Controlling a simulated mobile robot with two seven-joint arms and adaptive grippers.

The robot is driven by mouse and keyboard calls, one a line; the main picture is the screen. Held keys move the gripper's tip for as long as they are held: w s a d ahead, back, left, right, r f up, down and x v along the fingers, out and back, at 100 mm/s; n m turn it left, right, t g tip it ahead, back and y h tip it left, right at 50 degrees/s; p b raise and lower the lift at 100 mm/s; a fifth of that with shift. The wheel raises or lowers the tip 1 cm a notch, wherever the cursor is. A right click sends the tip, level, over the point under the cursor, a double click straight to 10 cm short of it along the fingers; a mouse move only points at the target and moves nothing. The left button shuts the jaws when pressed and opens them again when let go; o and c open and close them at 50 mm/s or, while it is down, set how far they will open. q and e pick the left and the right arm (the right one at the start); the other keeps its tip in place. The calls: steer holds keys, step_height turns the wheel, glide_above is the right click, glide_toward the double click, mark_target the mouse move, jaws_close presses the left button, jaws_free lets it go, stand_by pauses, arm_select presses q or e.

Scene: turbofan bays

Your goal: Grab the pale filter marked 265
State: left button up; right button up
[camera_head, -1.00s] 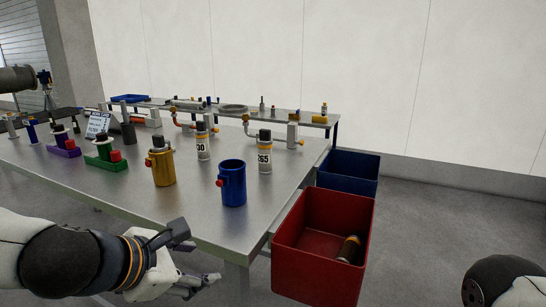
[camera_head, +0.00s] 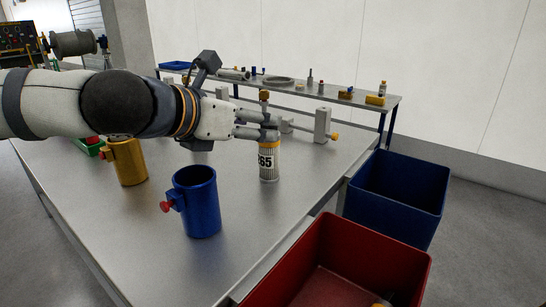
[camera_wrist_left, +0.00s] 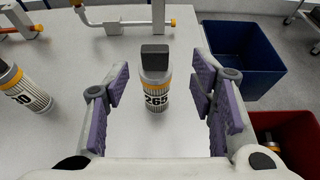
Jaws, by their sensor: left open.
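The pale filter marked 265 (camera_head: 269,163) stands upright on the metal table, with a dark cap and a yellow band. In the left wrist view the filter (camera_wrist_left: 155,88) stands ahead of and between the fingers, with a gap on both sides. My left gripper (camera_head: 262,128) is open at the height of the filter's top, and its fingers partly cover the cap. The left wrist view shows the open purple-padded fingers of this gripper (camera_wrist_left: 163,98). My right gripper is out of view.
A blue canister (camera_head: 201,205) and a yellow canister (camera_head: 126,163) stand nearby on the table. Another pale filter (camera_wrist_left: 25,92), its number ending in 30, stands left in the wrist view. A blue bin (camera_head: 398,205) and a red bin (camera_head: 395,262) adjoin the table's right side.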

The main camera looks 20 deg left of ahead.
mark_target(269, 150)
arm_select(q)
steer(key=x, duration=0.6)
steer(key=shift+w+a+r, duration=0.2)
steer(key=shift+a+r, duration=0.05)
steer(key=shift+r, duration=0.25)
steer(key=shift+c, duration=0.2)
jaws_close()
